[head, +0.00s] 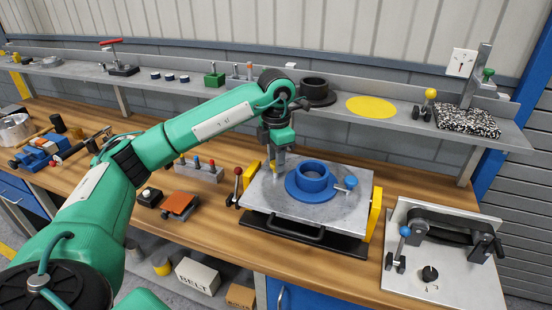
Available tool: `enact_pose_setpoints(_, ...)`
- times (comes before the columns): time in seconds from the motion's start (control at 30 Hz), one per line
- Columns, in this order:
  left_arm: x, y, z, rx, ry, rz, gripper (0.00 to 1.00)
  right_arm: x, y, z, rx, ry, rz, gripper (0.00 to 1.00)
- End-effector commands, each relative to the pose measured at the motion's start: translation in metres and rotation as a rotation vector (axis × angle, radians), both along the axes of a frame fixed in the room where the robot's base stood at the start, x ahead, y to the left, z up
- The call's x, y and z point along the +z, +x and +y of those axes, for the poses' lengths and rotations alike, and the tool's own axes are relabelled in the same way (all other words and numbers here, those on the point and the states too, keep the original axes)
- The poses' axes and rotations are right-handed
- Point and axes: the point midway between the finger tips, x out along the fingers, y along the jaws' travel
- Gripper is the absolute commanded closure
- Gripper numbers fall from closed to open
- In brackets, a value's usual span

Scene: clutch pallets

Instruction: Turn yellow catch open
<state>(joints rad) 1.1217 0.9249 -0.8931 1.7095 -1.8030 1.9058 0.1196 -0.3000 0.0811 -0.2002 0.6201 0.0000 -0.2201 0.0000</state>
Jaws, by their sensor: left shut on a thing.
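A grey square pallet plate (265,197) lies on a black base on the wooden bench. My left gripper (277,168) points down at the plate's far left corner, shut on a small yellow catch (272,167). The catch is mostly hidden by the fingers, so its angle cannot be told. Larger yellow blocks stand at the plate's left side (251,174) and right side (375,210). My right gripper is not in view.
A red-knobbed lever (237,184) stands close left of the pallet. A plate with a black belt and blue-knobbed lever (404,240) lies to the right. A shelf (350,112) with a black flanged ring (316,92) runs behind my left arm.

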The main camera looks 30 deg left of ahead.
Motion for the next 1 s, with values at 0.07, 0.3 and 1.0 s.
enact_pose_setpoints(0.07,0.002,0.001,0.001,0.003,0.000,-0.004,0.92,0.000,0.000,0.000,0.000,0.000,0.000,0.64)
enact_pose_setpoints(0.3,0.002,0.001,0.001,0.003,-0.001,-0.005,0.66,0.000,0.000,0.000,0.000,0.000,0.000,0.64)
enact_pose_setpoints(1.0,0.041,0.001,0.000,0.002,0.000,-0.008,0.48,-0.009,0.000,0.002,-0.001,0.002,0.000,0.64)
